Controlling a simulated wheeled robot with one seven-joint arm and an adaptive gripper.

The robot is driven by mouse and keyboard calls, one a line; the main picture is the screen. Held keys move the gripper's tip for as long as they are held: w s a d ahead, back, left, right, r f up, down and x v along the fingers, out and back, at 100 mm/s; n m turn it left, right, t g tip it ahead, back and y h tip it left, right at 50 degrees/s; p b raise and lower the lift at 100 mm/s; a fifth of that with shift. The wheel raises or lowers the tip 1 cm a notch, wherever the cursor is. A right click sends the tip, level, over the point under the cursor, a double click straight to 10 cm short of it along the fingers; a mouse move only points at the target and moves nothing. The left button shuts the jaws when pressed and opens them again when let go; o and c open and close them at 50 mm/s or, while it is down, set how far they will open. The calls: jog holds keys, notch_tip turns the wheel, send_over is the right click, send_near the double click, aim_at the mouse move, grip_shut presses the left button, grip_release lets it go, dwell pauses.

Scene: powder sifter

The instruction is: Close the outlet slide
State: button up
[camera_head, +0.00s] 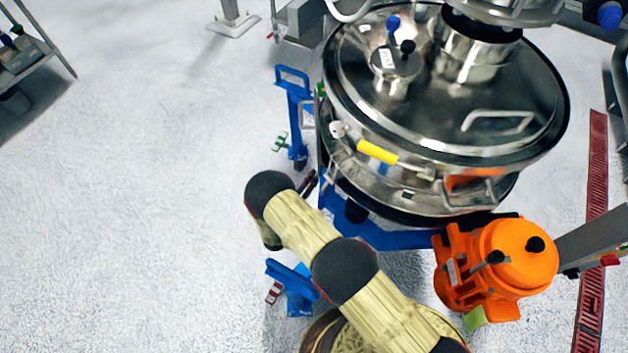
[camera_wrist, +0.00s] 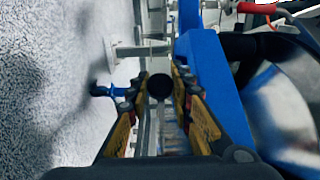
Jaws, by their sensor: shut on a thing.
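In the wrist view my gripper (camera_wrist: 158,80) has its fingers on both sides of a black round knob (camera_wrist: 159,87), shut on it. A pale grey metal strip (camera_wrist: 150,128) shows between the fingers below the knob; it looks like part of the outlet slide, but how far the slide is in or out cannot be told. In the head view the steel sifter (camera_head: 455,95) stands upper right, and my arm reaches to its lower left side. My fingers and the knob are not clear there.
The blue frame (camera_wrist: 206,85) runs close along the right finger in the wrist view. In the head view a yellow handle (camera_head: 377,152) sits on the sifter's front, and an orange motor (camera_head: 505,260) stands lower right. The floor at left is largely free.

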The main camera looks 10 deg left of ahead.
grip_shut()
jog(key=shift+w+d+p, duration=0.15)
jog(key=shift+w+d, duration=0.1)
jog(key=shift+d, duration=0.85)
jog(key=shift+w+d+p, duration=0.15)
jog(key=shift+w+d, duration=0.05)
jog(key=shift+d, duration=0.85)
jog(key=o, duration=1)
grip_release()
